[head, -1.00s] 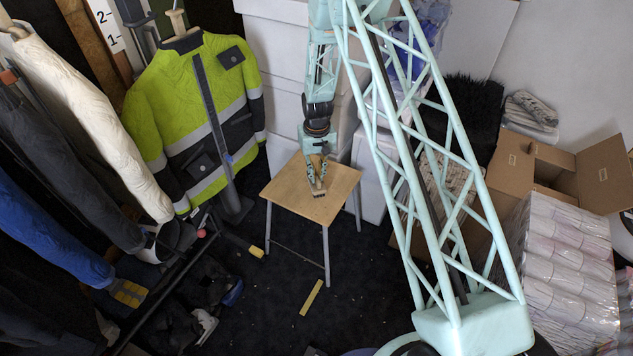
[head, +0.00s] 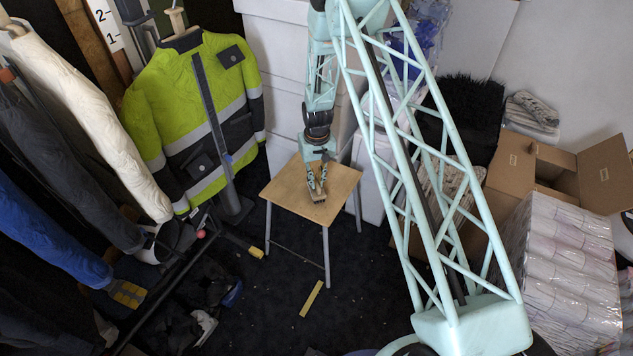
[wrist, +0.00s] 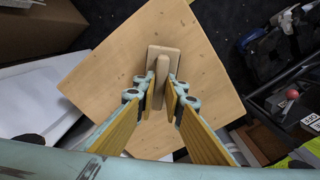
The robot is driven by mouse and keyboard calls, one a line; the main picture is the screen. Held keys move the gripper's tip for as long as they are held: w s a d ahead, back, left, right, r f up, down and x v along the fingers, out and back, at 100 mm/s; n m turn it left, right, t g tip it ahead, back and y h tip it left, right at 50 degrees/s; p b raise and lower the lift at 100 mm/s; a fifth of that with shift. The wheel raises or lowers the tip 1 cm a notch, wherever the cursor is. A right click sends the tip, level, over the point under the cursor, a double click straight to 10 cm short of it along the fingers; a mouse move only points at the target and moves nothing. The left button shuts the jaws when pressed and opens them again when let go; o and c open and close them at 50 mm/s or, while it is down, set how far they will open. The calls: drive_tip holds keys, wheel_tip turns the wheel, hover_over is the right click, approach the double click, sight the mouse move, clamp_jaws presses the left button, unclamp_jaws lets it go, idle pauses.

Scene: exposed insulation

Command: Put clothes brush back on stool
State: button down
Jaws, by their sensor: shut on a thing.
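The wooden stool (head: 297,201) stands mid-scene with its square light-wood seat facing up; the seat also fills much of the wrist view (wrist: 115,70). My gripper (head: 317,190) is low over the seat and points down. In the wrist view my gripper (wrist: 161,95) is shut on the clothes brush (wrist: 160,69), a small wooden brush with a raised handle between the fingers. The brush (head: 318,197) is at or just above the seat's middle; I cannot tell whether it touches. Its underside is hidden.
A hi-vis jacket (head: 190,105) hangs behind left, beside a dark clothes rail with more jackets (head: 85,95). White boxes (head: 275,75) stand behind the stool. An open cardboard box (head: 560,180) and wrapped packs (head: 560,265) are at right. A yellow strip (head: 311,299) lies on the dark floor.

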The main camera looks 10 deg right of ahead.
sight(317, 182)
drive_tip(key=shift+f, duration=0.4)
drive_tip(key=c, duration=2.7)
unclamp_jaws()
drive_tip(key=shift+r, duration=0.15)
drive_tip(key=shift+s+r+p, duration=0.1)
drive_tip(key=shift+r+p, duration=1)
drive_tip(key=shift+r, duration=5.2)
